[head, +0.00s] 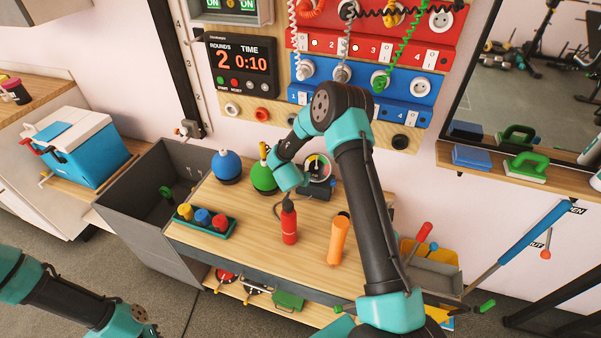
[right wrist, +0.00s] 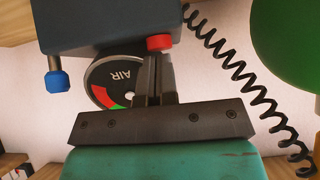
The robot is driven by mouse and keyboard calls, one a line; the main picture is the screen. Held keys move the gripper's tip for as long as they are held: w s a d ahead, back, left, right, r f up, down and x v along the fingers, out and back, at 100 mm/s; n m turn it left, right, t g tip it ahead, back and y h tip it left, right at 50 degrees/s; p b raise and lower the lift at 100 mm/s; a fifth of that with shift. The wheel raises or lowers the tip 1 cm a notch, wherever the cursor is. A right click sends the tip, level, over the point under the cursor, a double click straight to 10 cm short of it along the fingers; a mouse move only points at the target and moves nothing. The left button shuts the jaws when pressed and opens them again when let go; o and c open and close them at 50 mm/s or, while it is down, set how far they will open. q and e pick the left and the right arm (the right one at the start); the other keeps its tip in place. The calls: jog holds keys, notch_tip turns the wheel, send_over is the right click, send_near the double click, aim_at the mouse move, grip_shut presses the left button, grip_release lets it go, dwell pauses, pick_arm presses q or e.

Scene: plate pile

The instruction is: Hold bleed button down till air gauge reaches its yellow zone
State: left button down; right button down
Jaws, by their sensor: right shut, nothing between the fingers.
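The air gauge (head: 318,167) is a round dark dial on a dark base at the back of the workbench. In the right wrist view the gauge (right wrist: 112,88) appears upside down, marked AIR, with red and green bands; my fingers hide part of it. A red button (right wrist: 160,42) sits on the dark housing (right wrist: 105,22). My right gripper (right wrist: 158,62) is shut and empty, its tips at the red button; I cannot tell whether it is pressed down. In the head view my right wrist hides these fingers. My left arm shows at the lower left, its gripper out of frame.
A blue knob (right wrist: 57,81) projects from the housing. A green ball (head: 263,177) and a blue ball (head: 227,166) stand left of the gauge. A green tray (head: 206,229) lies left.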

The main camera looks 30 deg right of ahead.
jog(key=shift+f, duration=0.25)
jog(key=shift+s+f, duration=0.15)
jog(key=shift+f, duration=1)
dwell(1.1)
jog(key=w+v, duration=0.1)
jog(key=v, duration=0.8)
jog(key=shift+r, duration=0.4)
jog(key=shift+d, duration=0.1)
